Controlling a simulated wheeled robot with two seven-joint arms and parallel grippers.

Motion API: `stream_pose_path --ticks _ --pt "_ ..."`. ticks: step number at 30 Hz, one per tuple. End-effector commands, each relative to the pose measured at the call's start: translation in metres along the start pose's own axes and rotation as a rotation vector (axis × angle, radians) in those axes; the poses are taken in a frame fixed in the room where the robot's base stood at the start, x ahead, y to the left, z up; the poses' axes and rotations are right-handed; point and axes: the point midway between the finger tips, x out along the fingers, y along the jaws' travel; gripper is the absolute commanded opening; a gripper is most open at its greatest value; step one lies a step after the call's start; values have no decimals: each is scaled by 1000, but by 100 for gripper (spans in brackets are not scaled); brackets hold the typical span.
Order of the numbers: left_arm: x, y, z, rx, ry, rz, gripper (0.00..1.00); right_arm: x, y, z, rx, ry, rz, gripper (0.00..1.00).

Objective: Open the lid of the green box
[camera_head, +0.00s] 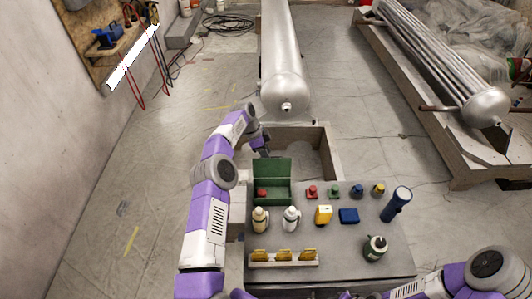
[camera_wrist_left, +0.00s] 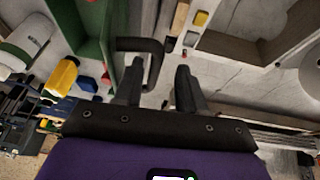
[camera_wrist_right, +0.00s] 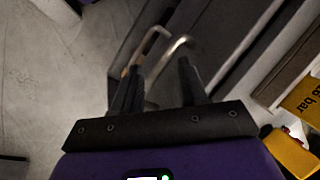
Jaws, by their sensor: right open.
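The green box (camera_head: 284,196) stands at the back left of the grey work top. Its lid (camera_head: 272,168) is raised, standing up at the back, and a red object shows inside the box. My left gripper (camera_head: 263,150) is just behind the raised lid. In the left wrist view the green lid (camera_wrist_left: 92,25) carries a dark bent handle (camera_wrist_left: 140,44). The handle reaches between the spread fingers of my left gripper (camera_wrist_left: 158,72); I cannot tell whether it touches them. My right gripper (camera_wrist_right: 158,68) is open and empty, with bent metal handles (camera_wrist_right: 158,40) beyond its fingertips.
The grey work top (camera_head: 330,256) holds two bottles, a yellow item (camera_head: 323,214), a blue item (camera_head: 348,216), a blue flashlight (camera_head: 397,204), a dark green bottle (camera_head: 375,248) and several small coloured pieces. A tray (camera_head: 284,263) lies in front. An open wooden frame (camera_head: 328,160) stands behind.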

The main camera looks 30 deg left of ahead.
Motion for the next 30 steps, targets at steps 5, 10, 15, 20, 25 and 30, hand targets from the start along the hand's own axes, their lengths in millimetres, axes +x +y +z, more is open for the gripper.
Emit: stream_pose_path --ticks 5,10,15,20,25,30 --pt "0 1 0 0 0 5 40 0 0 0 0 0 0 43" --pt "-19 0 -1 0 1 2 40 -3 -1 0 0 0 0 43" --pt "-50 0 -1 -1 0 0 40 -9 -3 0 0 0 0 43" --pt "-69 0 -1 0 0 1 40 -14 -5 1 0 0 0 43" --pt "-76 0 0 1 0 2 40 -15 -6 1 0 0 0 43" --pt "-75 0 0 0 0 2 40 -15 -6 1 0 0 0 43"
